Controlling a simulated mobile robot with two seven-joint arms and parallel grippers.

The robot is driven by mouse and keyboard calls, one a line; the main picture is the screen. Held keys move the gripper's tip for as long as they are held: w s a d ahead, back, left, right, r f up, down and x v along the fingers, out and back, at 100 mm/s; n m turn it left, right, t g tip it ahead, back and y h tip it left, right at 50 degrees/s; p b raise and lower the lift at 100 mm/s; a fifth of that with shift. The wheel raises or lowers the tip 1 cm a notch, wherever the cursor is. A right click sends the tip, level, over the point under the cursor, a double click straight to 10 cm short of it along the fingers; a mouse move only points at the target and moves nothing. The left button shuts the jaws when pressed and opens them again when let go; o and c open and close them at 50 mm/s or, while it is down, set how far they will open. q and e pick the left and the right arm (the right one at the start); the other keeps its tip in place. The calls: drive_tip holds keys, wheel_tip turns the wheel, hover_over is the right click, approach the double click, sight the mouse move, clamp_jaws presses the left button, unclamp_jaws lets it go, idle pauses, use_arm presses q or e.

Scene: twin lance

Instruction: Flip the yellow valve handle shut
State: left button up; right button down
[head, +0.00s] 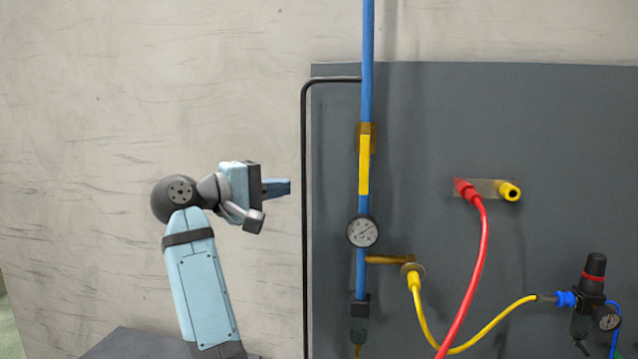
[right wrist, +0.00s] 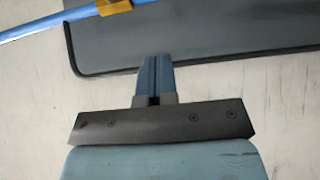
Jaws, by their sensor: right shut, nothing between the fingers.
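The yellow valve handle (head: 364,165) is a flat bar hanging straight down along the blue vertical pipe (head: 368,60), below its brass valve body (head: 366,130). My right gripper (head: 288,187) is shut and empty. In the head view it is to the left of the handle, near its lower end, pointing right and apart from it. In the right wrist view the shut fingers (right wrist: 155,60) point up toward the dark panel, and a yellow-brass part of the valve (right wrist: 114,6) shows at the top edge. My left gripper is not in view.
A black bent tube (head: 304,200) runs down the panel's left edge between my gripper and the pipe. A pressure gauge (head: 362,231) sits below the handle. A red hose (head: 481,260) and a yellow hose (head: 470,347) hang to the right.

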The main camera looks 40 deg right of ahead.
drive_tip(key=p, duration=0.4)
approach(365, 164)
drive_tip(key=w+d+f, duration=0.3)
drive_tip(key=w+d, duration=0.1)
drive_tip(key=d, duration=0.1)
drive_tip(key=s+d, duration=0.1)
drive_tip(key=s+d+p, duration=0.1)
drive_tip(key=s, duration=0.1)
drive_tip(key=shift+f, duration=0.15)
drive_tip(key=shift+w, duration=0.1)
